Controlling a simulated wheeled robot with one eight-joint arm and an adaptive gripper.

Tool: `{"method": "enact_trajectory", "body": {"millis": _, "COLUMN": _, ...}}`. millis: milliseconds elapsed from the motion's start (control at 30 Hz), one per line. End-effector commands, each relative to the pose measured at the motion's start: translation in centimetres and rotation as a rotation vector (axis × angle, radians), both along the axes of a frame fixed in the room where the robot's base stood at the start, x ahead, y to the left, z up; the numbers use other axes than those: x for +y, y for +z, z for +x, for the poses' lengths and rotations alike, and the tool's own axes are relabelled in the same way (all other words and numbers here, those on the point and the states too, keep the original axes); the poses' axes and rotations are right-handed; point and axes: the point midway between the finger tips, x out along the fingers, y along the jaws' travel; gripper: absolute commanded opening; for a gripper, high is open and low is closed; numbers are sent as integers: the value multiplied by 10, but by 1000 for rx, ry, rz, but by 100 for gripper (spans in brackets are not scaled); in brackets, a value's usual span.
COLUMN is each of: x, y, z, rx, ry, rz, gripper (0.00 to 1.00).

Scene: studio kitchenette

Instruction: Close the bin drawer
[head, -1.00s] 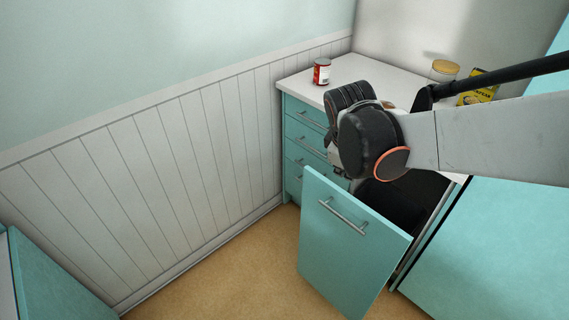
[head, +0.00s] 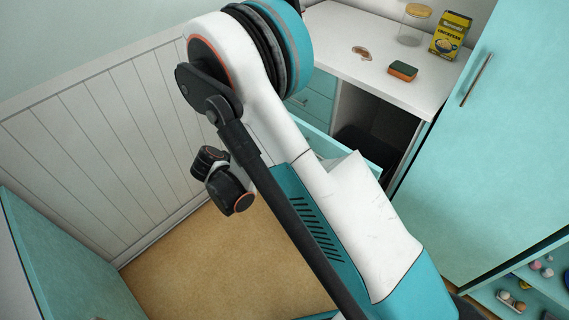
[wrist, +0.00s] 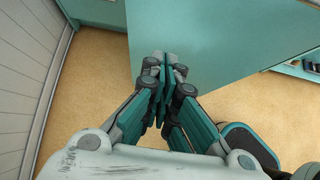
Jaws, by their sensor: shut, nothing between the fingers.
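The bin drawer stands open. In the head view its teal front (head: 350,152) shows only as a strip beside my arm, with the dark bin (head: 372,148) behind it. The rest of the drawer front and its handle are hidden by my arm. In the wrist view a broad teal panel, apparently the drawer front (wrist: 215,40), lies just beyond my gripper (wrist: 166,62). My gripper is shut and empty, its fingertips overlapping the panel in the picture. I cannot tell whether they touch it. In the head view the fingers are hidden.
The white counter (head: 340,40) holds a sponge (head: 402,70), a glass jar (head: 414,25) and a yellow box (head: 450,36). A tall teal cabinet (head: 480,150) stands right, with shelves of small items (head: 515,300) below. White panelling (head: 90,170) is left; tan floor (head: 220,265) is clear.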

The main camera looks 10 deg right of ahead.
Motion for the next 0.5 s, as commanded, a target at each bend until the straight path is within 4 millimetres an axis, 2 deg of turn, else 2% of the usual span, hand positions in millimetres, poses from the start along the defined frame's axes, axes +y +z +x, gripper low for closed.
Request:
{"method": "enact_trajectory", "body": {"millis": 167, "x": -4, "y": -12, "z": 3, "rx": 5, "ry": 13, "rz": -16, "gripper": 0}}
{"method": "enact_trajectory", "body": {"millis": 500, "x": -41, "y": -55, "z": 29, "rx": 5, "ry": 9, "rz": -15, "gripper": 0}}
